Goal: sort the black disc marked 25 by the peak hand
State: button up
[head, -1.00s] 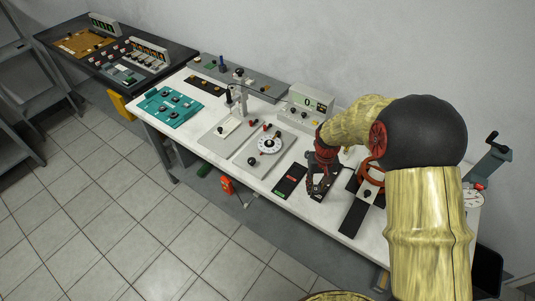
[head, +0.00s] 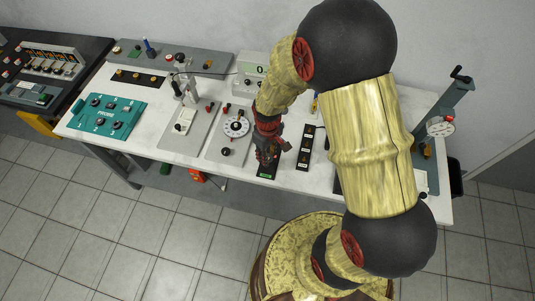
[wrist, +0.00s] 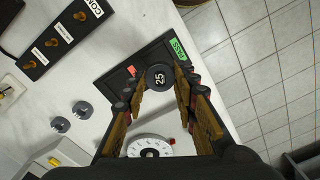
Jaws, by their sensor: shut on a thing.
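The black disc marked 25 (wrist: 160,78) is between my fingertips in the wrist view. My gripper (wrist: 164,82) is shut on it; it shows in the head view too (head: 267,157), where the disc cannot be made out. Under the disc is a black tray (wrist: 113,84) with a green PASS label (wrist: 178,47) on one part and a red label (wrist: 131,72) on another. I cannot tell whether the disc touches the tray. A round white gauge (head: 441,126) is on the stand at the right; its hands are too small to read.
A black strip with brass knobs (wrist: 57,40) lies beside the tray. Two grey round pieces (wrist: 60,124) are on the white bench. A white dial (head: 236,127) stands left of my gripper. A teal board (head: 105,116) is farther left. The bench's front edge is close to the tray.

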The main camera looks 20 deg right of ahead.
jog(key=shift+s+f+b, duration=0.1)
jog(key=shift+f+b, duration=1.7)
jog(key=shift+f, duration=1)
jog(key=shift+f, duration=0.15)
jog(key=o, duration=1.3)
jog(key=shift+c, duration=0.2)
jog(key=shift+c, duration=1.1)
jog(key=c, duration=0.3)
